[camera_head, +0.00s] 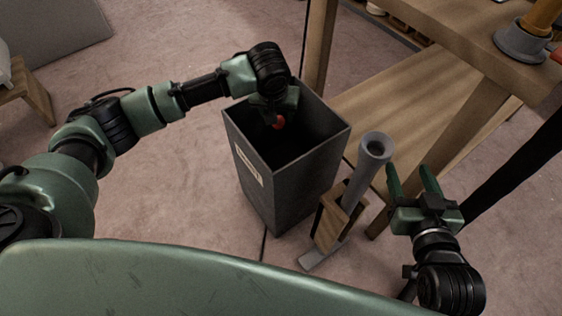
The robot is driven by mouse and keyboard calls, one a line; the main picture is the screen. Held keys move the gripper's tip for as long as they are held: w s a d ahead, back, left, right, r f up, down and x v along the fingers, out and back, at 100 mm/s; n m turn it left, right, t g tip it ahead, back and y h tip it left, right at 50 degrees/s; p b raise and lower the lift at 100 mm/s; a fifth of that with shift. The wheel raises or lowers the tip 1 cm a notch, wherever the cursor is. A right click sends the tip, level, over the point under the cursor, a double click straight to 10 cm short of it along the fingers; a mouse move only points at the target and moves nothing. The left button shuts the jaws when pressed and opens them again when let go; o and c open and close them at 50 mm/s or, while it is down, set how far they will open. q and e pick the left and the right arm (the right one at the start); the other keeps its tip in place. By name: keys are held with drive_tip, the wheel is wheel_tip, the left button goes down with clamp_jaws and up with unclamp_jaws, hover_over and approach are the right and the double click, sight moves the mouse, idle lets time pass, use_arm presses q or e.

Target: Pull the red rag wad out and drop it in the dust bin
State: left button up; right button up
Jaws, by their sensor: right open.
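The dust bin (262,190) is a tall dark grey open-topped box with a pale label, standing on the floor in the middle of the view. My left gripper (277,112) reaches over the bin from the left and points down into its mouth.
A grey tube (364,172) leans in a wooden stand (329,222) between the bin and my right gripper. A wooden bench (425,85) with a lower shelf fills the upper right, with a grey collar (520,45) on top. A small stool (32,95) stands far left.

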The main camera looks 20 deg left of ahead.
idle(0.3)
use_arm(q)
drive_tip(key=p+v, duration=0.3)
drive_tip(key=v, duration=0.4)
drive_tip(key=shift+r, duration=0.35)
use_arm(e)
drive_tip(key=s+d+f+g+h, duration=0.2)
drive_tip(key=s+d+f+g, duration=0.2)
drive_tip(key=s+f+g, duration=0.3)
drive_tip(key=shift+s+f+g, duration=0.4)
drive_tip(key=shift+s+f, duration=1.1)
drive_tip(key=shift+s, duration=0.15)
use_arm(q)
drive_tip(key=shift+s+f, duration=0.1)
drive_tip(key=shift+s, duration=0.1)
use_arm(e)
drive_tip(key=shift+s, duration=0.1)
